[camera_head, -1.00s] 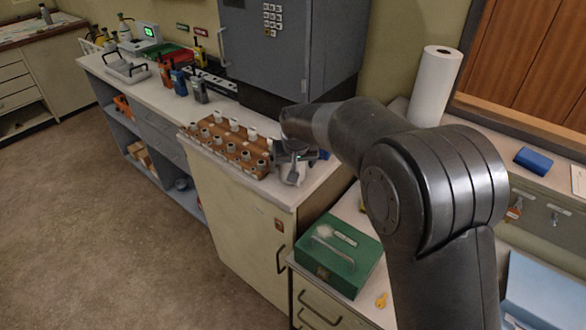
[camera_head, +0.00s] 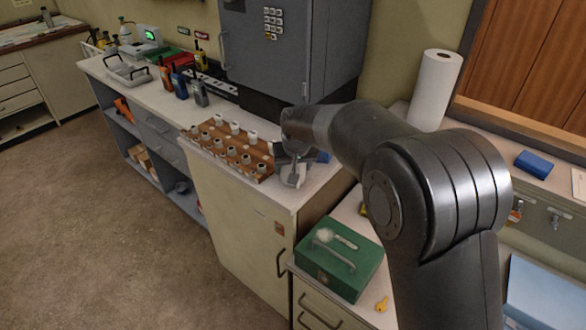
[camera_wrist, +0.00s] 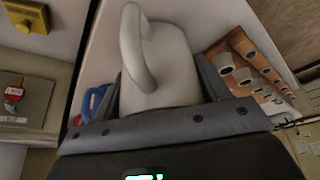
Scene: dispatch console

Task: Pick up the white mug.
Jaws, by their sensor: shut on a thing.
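The white mug (camera_wrist: 175,62) is between my gripper's fingers in the wrist view, its handle toward the left and the camera. My gripper (camera_wrist: 160,88) is shut on it, one grey finger on either side. In the head view my gripper (camera_head: 291,160) is over the right end of the pale counter, and only a small white part of the mug (camera_head: 293,180) shows below it. The wrist hides the rest. I cannot tell whether the mug touches the counter.
A brown rack (camera_head: 213,131) with several white-topped pieces stands just left of my gripper. A grey cabinet (camera_head: 270,45) is behind. A green box (camera_head: 338,262) and a yellow tag (camera_head: 382,304) are on the lower surface at front. A paper roll (camera_head: 436,90) stands at right.

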